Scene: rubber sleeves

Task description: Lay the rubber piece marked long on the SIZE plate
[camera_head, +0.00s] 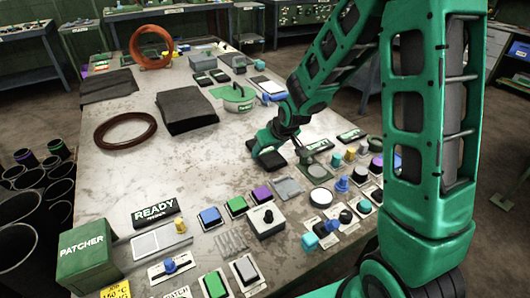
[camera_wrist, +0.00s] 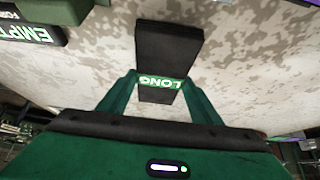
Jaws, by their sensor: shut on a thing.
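The rubber piece marked long (camera_wrist: 168,45) is a dark, flat strip with a green band reading LONG, upside down in the wrist view. My gripper (camera_wrist: 160,80) has one green finger on each side of it, closed at the labelled part. In the head view my gripper (camera_head: 268,145) is over the middle of the table, with the dark piece (camera_head: 273,161) just under it. I cannot tell how high the piece is above the tabletop. I cannot pick out a plate reading SIZE; small dark labelled plates (camera_head: 318,147) lie just right of my gripper.
A sign reading EMPTY (camera_wrist: 28,33) shows at the wrist view's upper left. The table (camera_head: 120,185) holds a READY sign (camera_head: 155,210), a green PATCHER box (camera_head: 88,257), a dark folded sheet (camera_head: 187,110), and several buttons and knobs right and front.

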